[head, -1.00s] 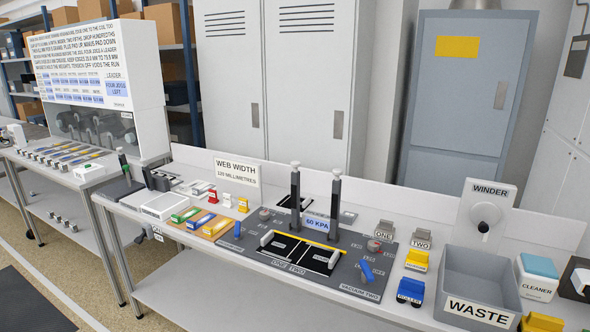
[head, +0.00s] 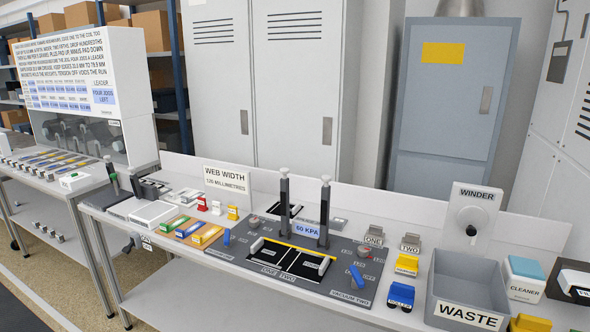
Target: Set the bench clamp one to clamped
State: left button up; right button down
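A dark grey splice plate (head: 228,258) lies on the bench, with a black bed marked ONE and TWO (head: 283,270). A white bar (head: 257,244) lies at the left end of the bed, beside ONE. Another white bar (head: 323,266) lies at the right end, beside TWO. Two upright black posts with grey caps stand behind the bed, a left post (head: 284,205) and a right post (head: 325,215). I cannot tell which part is bench clamp one, or its state; the small labels are unreadable. Neither of my grippers is in view.
Blue levers (head: 357,277) and (head: 227,237) stand on the plate. Grey blocks marked ONE (head: 374,235) and TWO (head: 410,243), a blue roller (head: 401,296), a grey waste bin (head: 466,283) and a winder (head: 474,214) are to the right. Colored boxes (head: 189,228) are left.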

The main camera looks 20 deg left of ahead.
aim_at(284, 182)
jog(key=j+z, duration=0.1)
jog(key=z, duration=0.3)
jog(key=j+z, duration=0.1)
jog(key=z, duration=0.35)
jog(key=j+z, duration=0.15)
jog(key=z, duration=0.25)
jog(key=j+z, duration=0.15)
jog(key=z, duration=0.25)
jog(key=k+j+z, duration=0.35)
jog(key=j+z, duration=0.15)
jog(key=j, duration=0.35)
jog(key=k+j+z, duration=0.5)
jog(key=j, duration=0.2)
jog(key=k+j+z, duration=0.5)
jog(key=k+j, duration=0.05)
jog(key=k, duration=0.05)
